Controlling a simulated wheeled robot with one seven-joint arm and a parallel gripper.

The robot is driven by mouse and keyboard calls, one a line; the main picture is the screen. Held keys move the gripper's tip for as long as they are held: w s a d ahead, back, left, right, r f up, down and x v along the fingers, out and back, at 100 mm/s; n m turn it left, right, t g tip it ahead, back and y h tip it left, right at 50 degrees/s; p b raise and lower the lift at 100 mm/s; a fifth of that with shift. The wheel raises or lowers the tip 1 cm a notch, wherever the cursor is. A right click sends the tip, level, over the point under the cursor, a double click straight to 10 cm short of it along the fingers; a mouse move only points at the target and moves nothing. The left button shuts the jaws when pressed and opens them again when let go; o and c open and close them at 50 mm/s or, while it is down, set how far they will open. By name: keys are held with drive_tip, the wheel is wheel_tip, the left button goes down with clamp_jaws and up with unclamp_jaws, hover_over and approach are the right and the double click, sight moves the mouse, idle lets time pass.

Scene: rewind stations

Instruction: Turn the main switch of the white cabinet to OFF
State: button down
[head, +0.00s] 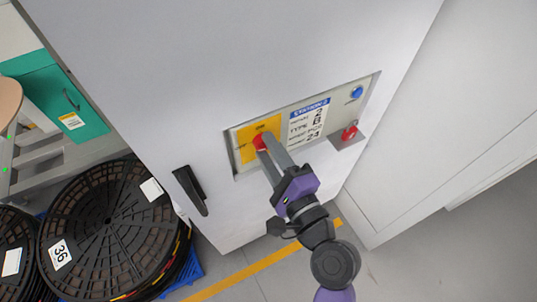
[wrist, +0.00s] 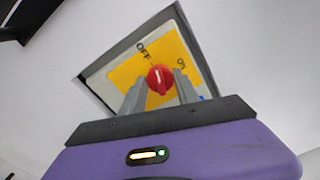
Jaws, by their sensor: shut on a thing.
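The white cabinet (head: 185,95) fills the middle of the head view. Its panel carries a yellow plate (head: 246,131) with a red main switch (head: 259,141). In the wrist view the red switch (wrist: 160,78) sits on the yellow plate (wrist: 172,48), with OFF printed at its upper left and a second label at the right. A pale mark on the knob runs roughly up and down in that view. My gripper (head: 264,151) reaches the panel from the lower right. Its two fingers (wrist: 160,88) are shut on the switch, one on each side; their tips partly cover it.
The panel also has a label sheet (head: 308,118), a blue button (head: 356,92) and a red part (head: 349,132) at right. A black door handle (head: 190,190) is at lower left. Black reels (head: 105,225) stand left of the cabinet. Grey floor (head: 420,260) is open at lower right.

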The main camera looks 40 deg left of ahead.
drive_tip(key=shift+f+n+b, duration=0.1)
drive_tip(key=shift+n+b, duration=1.1)
drive_tip(key=shift+n, duration=0.7)
drive_tip(key=c, duration=0.9)
unclamp_jaws()
